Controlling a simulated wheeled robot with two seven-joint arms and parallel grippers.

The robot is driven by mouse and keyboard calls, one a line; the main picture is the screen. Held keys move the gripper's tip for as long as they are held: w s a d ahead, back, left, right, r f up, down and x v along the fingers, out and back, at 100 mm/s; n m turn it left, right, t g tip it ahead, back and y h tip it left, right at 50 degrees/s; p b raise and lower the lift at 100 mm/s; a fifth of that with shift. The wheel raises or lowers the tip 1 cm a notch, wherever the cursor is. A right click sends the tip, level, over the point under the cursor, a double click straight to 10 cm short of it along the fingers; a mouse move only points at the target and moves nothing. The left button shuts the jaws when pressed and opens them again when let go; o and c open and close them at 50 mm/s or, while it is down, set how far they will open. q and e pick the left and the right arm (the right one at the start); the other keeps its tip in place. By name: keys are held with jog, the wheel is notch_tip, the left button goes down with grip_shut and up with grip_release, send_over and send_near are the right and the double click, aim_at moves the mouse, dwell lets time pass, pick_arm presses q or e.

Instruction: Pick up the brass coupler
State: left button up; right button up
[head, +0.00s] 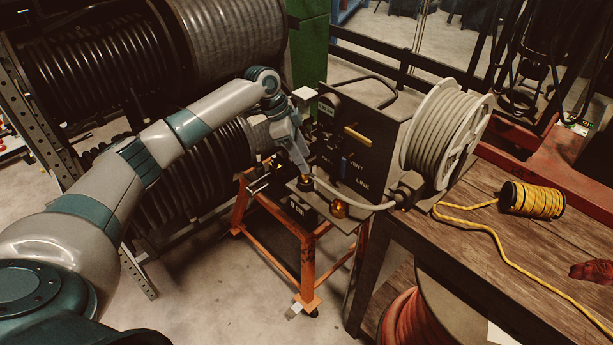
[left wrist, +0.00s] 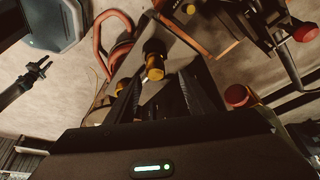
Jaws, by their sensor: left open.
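My left gripper (head: 304,169) reaches down over the small shelf at the front of the dark crimper box (head: 352,140). A short dark and brass fitting (head: 305,183), seemingly the brass coupler, stands on the shelf just below the fingertips. In the left wrist view, the open left gripper (left wrist: 160,97) has a black and brass piece (left wrist: 155,72) ahead, between the lines of its fingers. I see no firm contact. Another rounded brass piece (head: 339,208) sits farther right on the shelf. My right gripper is not in view.
A grey hose (head: 365,206) curves across the shelf below the hose reel (head: 445,135). The orange stand (head: 307,260) carries the crimper. A wooden bench (head: 520,235) at right holds a yellow rope spool (head: 532,199). Red knobs (left wrist: 236,95) show beside the fingers in the wrist view.

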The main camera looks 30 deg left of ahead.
aim_at(309, 179)
pick_arm(q)
jog(key=shift+s+d+f+p, duration=0.1)
jog(key=shift+f+p, duration=0.15)
jog(key=shift+p, duration=0.05)
jog(key=f+p, duration=0.2)
jog(key=shift+s+d+f, duration=0.1)
jog(key=shift+d+f, duration=0.5)
jog(key=shift+f, duration=0.5)
jog(key=shift+c, duration=0.6)
grip_shut()
jog(key=shift+w+r, duration=0.15)
jog(key=shift+w, duration=0.05)
